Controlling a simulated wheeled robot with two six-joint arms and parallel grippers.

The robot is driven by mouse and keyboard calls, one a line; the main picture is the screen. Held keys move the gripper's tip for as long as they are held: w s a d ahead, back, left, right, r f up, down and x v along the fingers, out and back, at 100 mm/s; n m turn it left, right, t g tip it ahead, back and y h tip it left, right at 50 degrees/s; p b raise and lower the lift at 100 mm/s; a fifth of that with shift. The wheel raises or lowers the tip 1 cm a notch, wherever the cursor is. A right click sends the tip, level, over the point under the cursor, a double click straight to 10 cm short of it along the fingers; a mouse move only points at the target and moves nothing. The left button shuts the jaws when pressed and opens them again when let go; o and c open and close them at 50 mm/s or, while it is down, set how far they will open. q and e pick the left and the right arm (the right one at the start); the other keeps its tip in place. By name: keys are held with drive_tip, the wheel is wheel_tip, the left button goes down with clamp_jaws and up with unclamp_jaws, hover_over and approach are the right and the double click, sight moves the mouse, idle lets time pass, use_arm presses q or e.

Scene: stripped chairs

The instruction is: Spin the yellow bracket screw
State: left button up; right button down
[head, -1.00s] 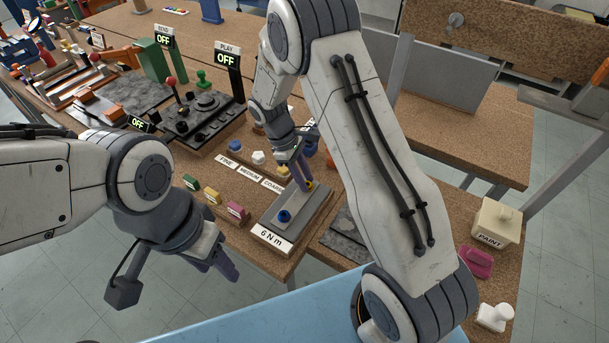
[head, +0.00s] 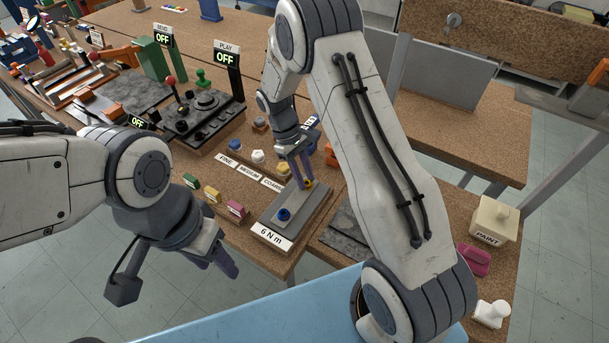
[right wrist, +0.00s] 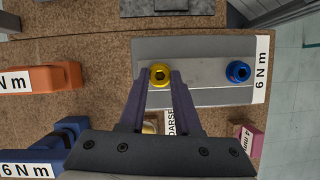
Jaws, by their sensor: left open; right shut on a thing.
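The yellow bracket screw (right wrist: 160,74) sits on the grey bracket plate (right wrist: 200,88), at the end away from the "6 N m" label; it also shows in the head view (head: 309,184). My right gripper (right wrist: 160,78) is shut on the yellow screw, a purple finger on each side of it; in the head view its fingers (head: 304,178) come down on the screw from above. A blue screw (right wrist: 238,71) stands at the labelled end of the same plate, clear of the fingers. My left gripper (head: 223,262) hangs open and empty, in front of the bench edge at the left.
Coloured blocks (head: 211,194) and knobs labelled fine, medium and coarse (head: 257,157) stand left of the plate. A control panel (head: 203,112) is behind. An orange block (right wrist: 40,78) lies beside the plate. The paint box (head: 494,222) and pink block (head: 474,259) are at right.

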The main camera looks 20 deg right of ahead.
drive_tip(key=shift+w+r, duration=0.1)
drive_tip(key=c, duration=0.6)
unclamp_jaws()
drive_tip(key=b+v, duration=0.2)
drive_tip(key=v, duration=0.8)
drive_tip(key=shift+r, duration=0.2)
drive_tip(key=shift+a, duration=0.15)
